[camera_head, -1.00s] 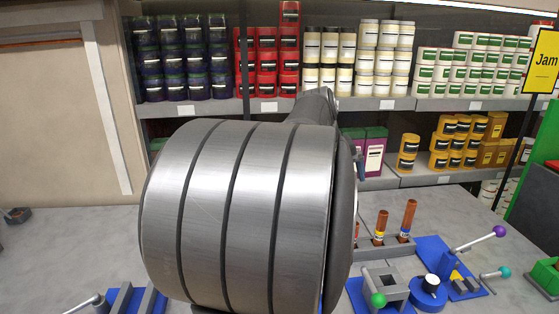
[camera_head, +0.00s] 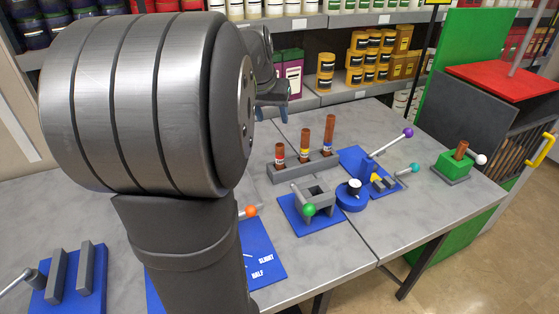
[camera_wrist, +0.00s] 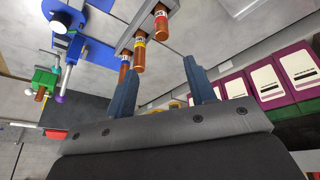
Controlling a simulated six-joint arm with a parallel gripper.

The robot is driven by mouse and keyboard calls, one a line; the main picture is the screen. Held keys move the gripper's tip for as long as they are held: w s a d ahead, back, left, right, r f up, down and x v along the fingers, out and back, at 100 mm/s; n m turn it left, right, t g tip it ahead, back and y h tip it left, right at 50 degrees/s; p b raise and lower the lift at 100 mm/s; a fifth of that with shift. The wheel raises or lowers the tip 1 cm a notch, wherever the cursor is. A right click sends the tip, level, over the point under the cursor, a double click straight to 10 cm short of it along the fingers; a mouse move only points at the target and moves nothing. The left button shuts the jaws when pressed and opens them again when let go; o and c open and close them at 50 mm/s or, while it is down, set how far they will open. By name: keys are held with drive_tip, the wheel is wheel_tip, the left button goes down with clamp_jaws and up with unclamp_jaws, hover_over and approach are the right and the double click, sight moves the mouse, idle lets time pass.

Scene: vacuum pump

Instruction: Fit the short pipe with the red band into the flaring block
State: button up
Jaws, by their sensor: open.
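The short copper pipe with the red band (camera_head: 280,154) stands upright at the left end of a grey rack (camera_head: 290,173); it also shows in the wrist view (camera_wrist: 162,24). My gripper (camera_head: 272,118) is open and empty, above and behind the rack in the head view. In the wrist view my gripper's blue fingers (camera_wrist: 160,66) are spread wide, apart from the pipes. I cannot tell for sure which fixture is the flaring block. A grey block with a square opening and green-knobbed lever (camera_head: 314,194) is on a blue plate. A green block (camera_head: 453,166) holds another copper pipe.
Two taller pipes, the middle one (camera_head: 305,146) and the tallest (camera_head: 329,136), share the rack. Blue lever fixtures with a purple knob (camera_head: 408,132) and a teal knob (camera_head: 415,168) stand to its right. Purple boxes (camera_head: 289,72) are on the shelf behind.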

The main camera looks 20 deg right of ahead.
sight(281, 151)
drive_tip(key=shift+m, duration=0.8)
drive_tip(key=x, duration=1.3)
drive_tip(key=shift+d, duration=0.35)
drive_tip(key=x, duration=0.5)
drive_tip(key=shift+w+a+f, duration=0.15)
drive_tip(key=shift+a, duration=0.25)
clamp_jaws()
